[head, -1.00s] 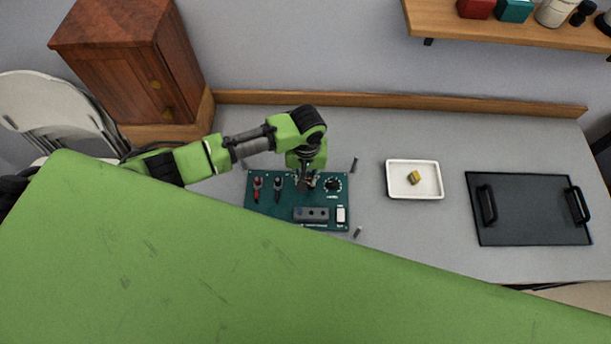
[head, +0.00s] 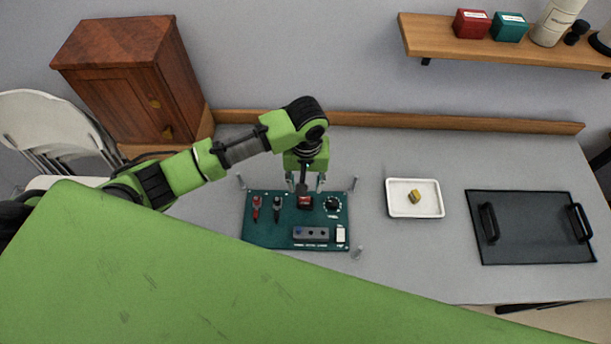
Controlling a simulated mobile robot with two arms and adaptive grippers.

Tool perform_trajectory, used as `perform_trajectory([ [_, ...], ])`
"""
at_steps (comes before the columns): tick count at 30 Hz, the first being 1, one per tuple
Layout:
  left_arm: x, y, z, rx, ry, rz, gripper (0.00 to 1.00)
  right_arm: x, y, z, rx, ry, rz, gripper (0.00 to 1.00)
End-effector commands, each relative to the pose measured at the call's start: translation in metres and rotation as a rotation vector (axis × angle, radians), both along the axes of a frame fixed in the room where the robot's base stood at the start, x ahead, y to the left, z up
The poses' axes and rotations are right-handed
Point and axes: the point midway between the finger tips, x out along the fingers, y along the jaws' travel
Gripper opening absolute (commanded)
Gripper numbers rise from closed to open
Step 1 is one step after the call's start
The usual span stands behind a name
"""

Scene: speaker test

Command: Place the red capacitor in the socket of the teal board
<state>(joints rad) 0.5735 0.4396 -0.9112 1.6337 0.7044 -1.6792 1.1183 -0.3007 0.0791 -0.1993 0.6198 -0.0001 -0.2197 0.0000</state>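The teal board (head: 267,236) lies flat on the grey table. A small dark red block, which looks like the red capacitor (head: 305,202), is on the board near its top middle, beside the black knob. It seems to be at the socket, but I cannot tell how deeply it is seated, and the socket itself is hidden. My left gripper (head: 305,186) points down just above the red block. Its fingers are spread, one to each side, and look clear of it. My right gripper is not in view.
A white tray (head: 433,212) with a yellow piece (head: 414,197) stands right of the board. A black tray with handles (head: 535,229) lies further right. Thin posts stand around the board. Red and black plugs (head: 256,207) are on its left. A large green surface blocks the foreground.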

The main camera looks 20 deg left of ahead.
Motion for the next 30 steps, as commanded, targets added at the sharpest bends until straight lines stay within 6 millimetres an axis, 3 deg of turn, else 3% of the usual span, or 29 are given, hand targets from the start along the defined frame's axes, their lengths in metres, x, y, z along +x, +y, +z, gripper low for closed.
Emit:
perform_trajectory([
  [3, 0.001, 0.000, 0.020, 0.000, -0.002, -0.001, 0.38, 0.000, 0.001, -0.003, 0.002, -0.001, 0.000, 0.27],
  [9, 0.000, -0.001, 0.039, 0.000, 0.000, 0.000, 0.38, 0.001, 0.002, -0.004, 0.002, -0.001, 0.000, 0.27],
  [30, 0.000, -0.001, 0.041, 0.000, 0.001, 0.000, 0.38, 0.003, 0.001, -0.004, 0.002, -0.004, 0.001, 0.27],
])
